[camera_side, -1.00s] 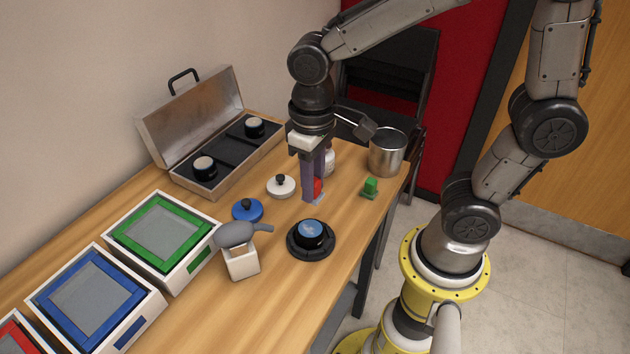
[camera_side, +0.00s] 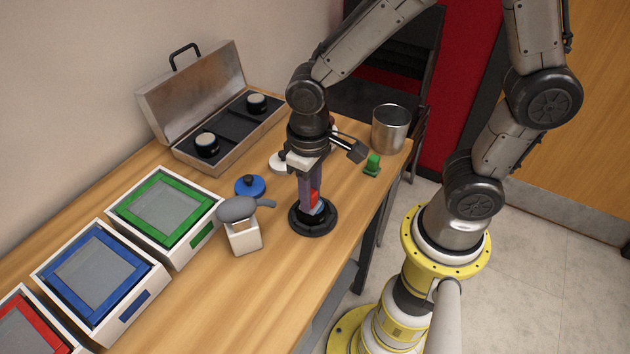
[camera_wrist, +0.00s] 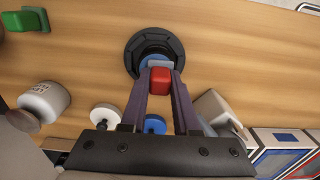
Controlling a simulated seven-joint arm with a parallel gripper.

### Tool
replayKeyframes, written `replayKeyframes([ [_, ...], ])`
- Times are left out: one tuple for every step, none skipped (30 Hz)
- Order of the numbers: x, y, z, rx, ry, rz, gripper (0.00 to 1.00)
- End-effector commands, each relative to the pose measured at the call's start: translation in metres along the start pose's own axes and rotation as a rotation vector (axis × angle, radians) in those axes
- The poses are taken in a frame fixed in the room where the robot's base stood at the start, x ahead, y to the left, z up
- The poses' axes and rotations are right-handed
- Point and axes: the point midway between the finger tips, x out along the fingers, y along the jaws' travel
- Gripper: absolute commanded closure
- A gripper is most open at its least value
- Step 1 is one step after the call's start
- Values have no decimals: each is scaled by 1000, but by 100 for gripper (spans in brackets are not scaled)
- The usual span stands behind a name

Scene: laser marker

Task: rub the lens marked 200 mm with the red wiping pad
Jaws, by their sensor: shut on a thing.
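My gripper (camera_side: 313,200) is shut on the red wiping pad (camera_side: 314,199), a small red block with a pale underside. In the wrist view the pad (camera_wrist: 160,80) sits between my two fingers. The pad is over a lens (camera_wrist: 155,55) in a round black holder (camera_side: 313,224) near the table's front edge. It looks to be at or just above the lens face; I cannot tell whether they touch. The pad and fingers hide most of the lens. No 200 mm mark is readable. Two other lenses, (camera_side: 207,144) and (camera_side: 257,103), sit in the open metal case.
A grey blower in a white stand (camera_side: 243,237) is left of the holder. Blue (camera_side: 250,186) and white knobbed discs (camera_side: 279,163), a green pad (camera_side: 372,165) and a metal can (camera_side: 389,128) stand behind. Framed trays (camera_side: 165,207) line the left. The front-left table is clear.

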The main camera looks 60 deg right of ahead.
Motion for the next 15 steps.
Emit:
replayKeyframes([
  [-1, -5, 0, -3, 1, 0, 100],
  [-1, -8, 0, -4, 0, 0, 100],
  [0, -12, 0, -3, -1, 0, 100],
  [0, -14, 0, -3, -1, 0, 100],
  [1, -17, 0, -3, -1, 0, 100],
  [0, -21, 0, -3, 0, 0, 100],
  [1, -24, 0, -3, -1, 0, 100],
  [1, -18, -1, 3, 0, 0, 100],
  [-2, -14, -1, 5, 1, 0, 100],
  [-2, -11, 0, 5, 0, 0, 100],
  [-1, -8, 0, 6, -1, 0, 100],
  [0, -4, 0, 5, -1, 0, 100],
  [0, -1, 0, 5, 0, 0, 100],
  [0, 2, 0, 6, 0, 0, 100],
  [1, 5, 0, 5, -1, 0, 100],
])
